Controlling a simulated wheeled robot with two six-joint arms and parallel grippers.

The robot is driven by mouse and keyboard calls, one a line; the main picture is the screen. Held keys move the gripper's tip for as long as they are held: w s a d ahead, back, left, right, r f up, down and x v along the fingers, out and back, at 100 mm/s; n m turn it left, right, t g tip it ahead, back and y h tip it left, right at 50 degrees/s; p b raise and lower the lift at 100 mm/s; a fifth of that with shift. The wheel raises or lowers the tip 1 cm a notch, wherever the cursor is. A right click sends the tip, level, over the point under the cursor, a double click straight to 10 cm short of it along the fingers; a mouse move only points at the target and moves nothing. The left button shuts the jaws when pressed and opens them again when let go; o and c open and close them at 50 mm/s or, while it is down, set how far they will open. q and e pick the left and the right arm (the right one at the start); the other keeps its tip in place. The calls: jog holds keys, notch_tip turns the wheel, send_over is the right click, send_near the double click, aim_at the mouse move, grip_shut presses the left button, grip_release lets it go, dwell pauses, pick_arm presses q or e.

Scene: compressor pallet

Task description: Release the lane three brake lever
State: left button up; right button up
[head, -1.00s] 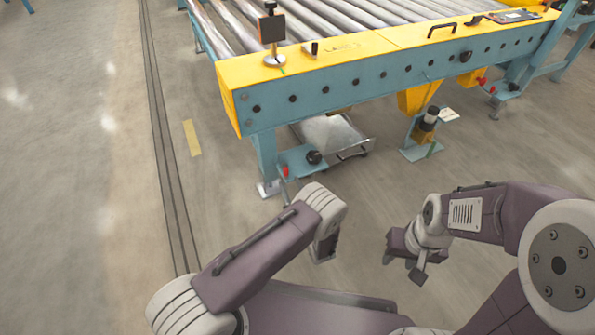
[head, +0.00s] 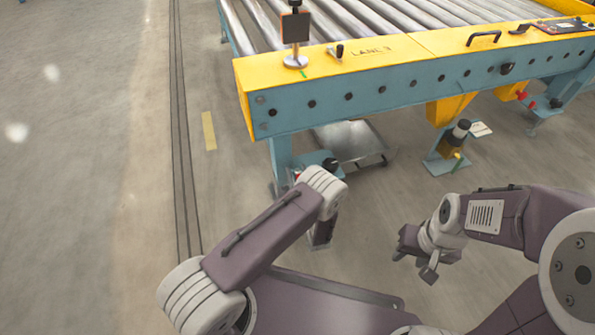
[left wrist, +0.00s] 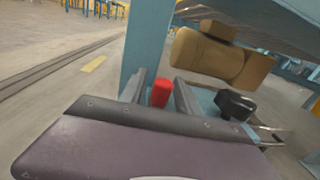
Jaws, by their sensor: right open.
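A red grip (head: 296,174), which looks like the brake lever's handle, is low beside the conveyor's left front leg, partly hidden by my left wrist in the head view. In the left wrist view the red grip (left wrist: 160,93) stands upright between the two grey fingers of my left gripper (left wrist: 160,78). The fingers are apart, with gaps on both sides of the grip; contact is not visible. In the head view the left fingers are hidden behind the wrist. My right gripper (head: 424,258) is open and empty over the floor at the right.
The teal conveyor leg (left wrist: 142,45) rises close behind the grip. A black knob (left wrist: 235,103) is at its right, with a tan cylinder (left wrist: 220,57) above. The yellow rail (head: 395,48), marked with a lane label, runs overhead. Floor at the left is clear.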

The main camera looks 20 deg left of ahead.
pick_arm(q)
grip_shut()
jog(key=shift+w+d+r+n+g+y, duration=0.1)
jog(key=shift+d+n+g+y, duration=0.1)
jog(key=shift+n+g+y, duration=0.3)
jog(key=shift+d+n+g+y, duration=0.1)
jog(key=shift+n+g+y, duration=0.9)
jog(key=shift+y, duration=0.4)
jog(key=shift+o, duration=0.9)
grip_release()
